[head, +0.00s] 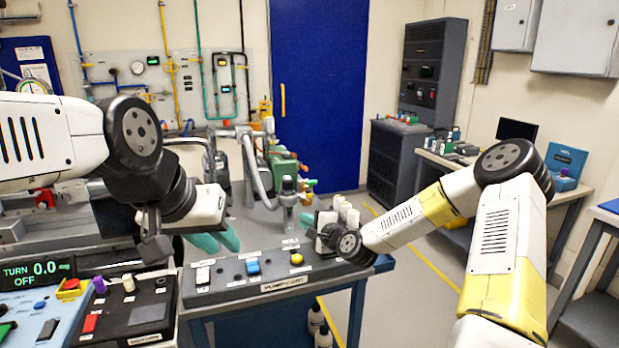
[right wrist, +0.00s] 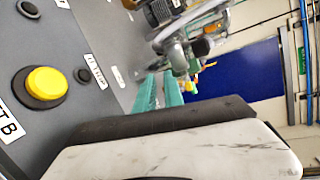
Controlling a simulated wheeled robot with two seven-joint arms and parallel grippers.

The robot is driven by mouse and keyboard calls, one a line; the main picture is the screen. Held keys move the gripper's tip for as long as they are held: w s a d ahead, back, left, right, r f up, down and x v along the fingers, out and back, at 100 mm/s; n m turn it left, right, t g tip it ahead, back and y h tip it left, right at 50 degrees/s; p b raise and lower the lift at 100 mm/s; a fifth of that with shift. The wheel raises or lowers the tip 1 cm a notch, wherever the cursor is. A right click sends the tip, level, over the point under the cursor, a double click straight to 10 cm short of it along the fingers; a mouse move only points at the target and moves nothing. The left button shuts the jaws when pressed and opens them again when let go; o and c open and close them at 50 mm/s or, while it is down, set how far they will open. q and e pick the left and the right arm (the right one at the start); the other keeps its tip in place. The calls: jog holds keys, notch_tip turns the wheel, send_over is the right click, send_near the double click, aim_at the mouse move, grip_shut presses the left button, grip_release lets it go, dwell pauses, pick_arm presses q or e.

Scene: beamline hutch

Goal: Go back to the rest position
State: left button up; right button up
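My left gripper (head: 217,238) is in the left half of the head view, near the back edge of the button panel. Its two teal fingers point away from me and stand apart with nothing between them. My right gripper (head: 307,220) is at the right end of the panel, largely hidden behind its own wrist. In the right wrist view its teal fingers (right wrist: 162,92) show beyond the pale gripper body, with a narrow gap and nothing held. The yellow button (head: 296,259) sits on the panel below the right gripper; it also shows in the right wrist view (right wrist: 46,84).
The grey button panel (head: 228,292) also carries a blue button (head: 253,268) and a white switch (head: 202,276). A black control box (head: 130,312) and a lit display (head: 38,271) stand at left. Pumps and pipes (head: 288,195) stand behind. Floor at right is partly open.

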jog(key=s+n+g, duration=0.1)
jog(key=n, duration=0.1)
jog(key=s+r+n+g, duration=0.1)
jog(key=s+n, duration=0.1)
jog(key=n, duration=0.1)
jog(key=shift+s+a+g+h, duration=0.1)
jog(key=shift+s+g+h, duration=0.2)
jog(key=shift+g, duration=0.1)
jog(key=s+d+r+n+g+h, duration=0.1)
jog(key=s+d+r+n, duration=0.2)
jog(key=s, duration=0.8)
jog(key=s+d+r+n+g+h, duration=0.2)
jog(key=s+d+r, duration=0.4)
jog(key=s+r, duration=0.3)
jog(key=s+d+r+n+g+h, duration=0.1)
jog(key=s+d+r+n, duration=0.4)
jog(key=s, duration=0.8)
jog(key=shift+s+d+r+g+h, duration=0.2)
jog(key=shift+d+r+g+h, duration=0.1)
jog(key=shift+r+h, duration=0.15)
